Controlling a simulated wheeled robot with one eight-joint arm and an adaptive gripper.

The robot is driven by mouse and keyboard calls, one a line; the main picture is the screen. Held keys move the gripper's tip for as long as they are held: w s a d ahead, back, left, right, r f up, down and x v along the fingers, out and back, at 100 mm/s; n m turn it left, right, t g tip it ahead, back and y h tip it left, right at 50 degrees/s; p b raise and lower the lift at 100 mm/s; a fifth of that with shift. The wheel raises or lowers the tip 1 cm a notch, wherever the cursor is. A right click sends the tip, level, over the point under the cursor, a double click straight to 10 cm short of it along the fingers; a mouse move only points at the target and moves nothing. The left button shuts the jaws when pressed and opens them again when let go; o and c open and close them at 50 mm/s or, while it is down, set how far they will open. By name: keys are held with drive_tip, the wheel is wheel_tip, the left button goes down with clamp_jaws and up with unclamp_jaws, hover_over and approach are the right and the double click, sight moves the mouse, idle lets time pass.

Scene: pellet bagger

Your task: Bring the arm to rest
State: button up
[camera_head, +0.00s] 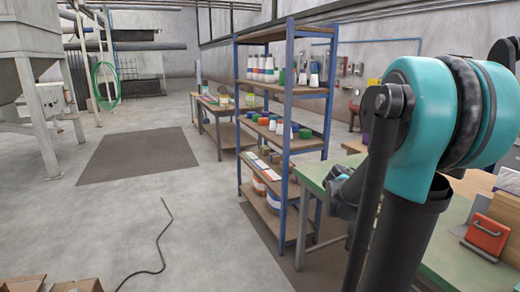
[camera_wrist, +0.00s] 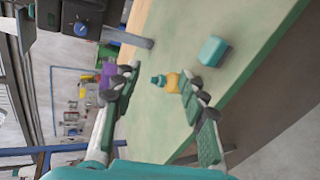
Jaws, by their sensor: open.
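My arm fills the right side of the head view, with its teal and black joint raised in front of the green table (camera_head: 435,262). My gripper shows in the wrist view (camera_wrist: 155,98), with its two fingers spread wide apart. Nothing is held between the fingers. Beyond them the green table (camera_wrist: 230,25) shows tilted in the picture. A small yellow and teal item (camera_wrist: 172,80) appears between the fingertips, farther off on the table. In the head view my arm hides part of the table, and I cannot clearly make out the fingertips there.
A blue-framed shelf (camera_head: 287,130) with bottles and tubs stands left of my arm. A teal block (camera_wrist: 213,51) lies on the table. A black cable (camera_head: 160,240) lies on the otherwise open floor; a cardboard box (camera_head: 78,286) is at bottom left.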

drive_tip(key=s+a+f+m+y, duration=0.2)
drive_tip(key=s+a+f+y, duration=0.2)
drive_tip(key=a, duration=0.4)
drive_tip(key=s+a+f+m+y, duration=0.2)
drive_tip(key=s+a+f+y, duration=0.2)
drive_tip(key=s+a+f, duration=0.3)
drive_tip(key=s+a+f+m+g+y, duration=0.1)
drive_tip(key=s+a+f+y, duration=0.3)
drive_tip(key=a, duration=0.7)
wheel_tip(320, 180, down, 3)
drive_tip(key=shift+s+m, duration=0.9)
drive_tip(key=shift+s, duration=0.3)
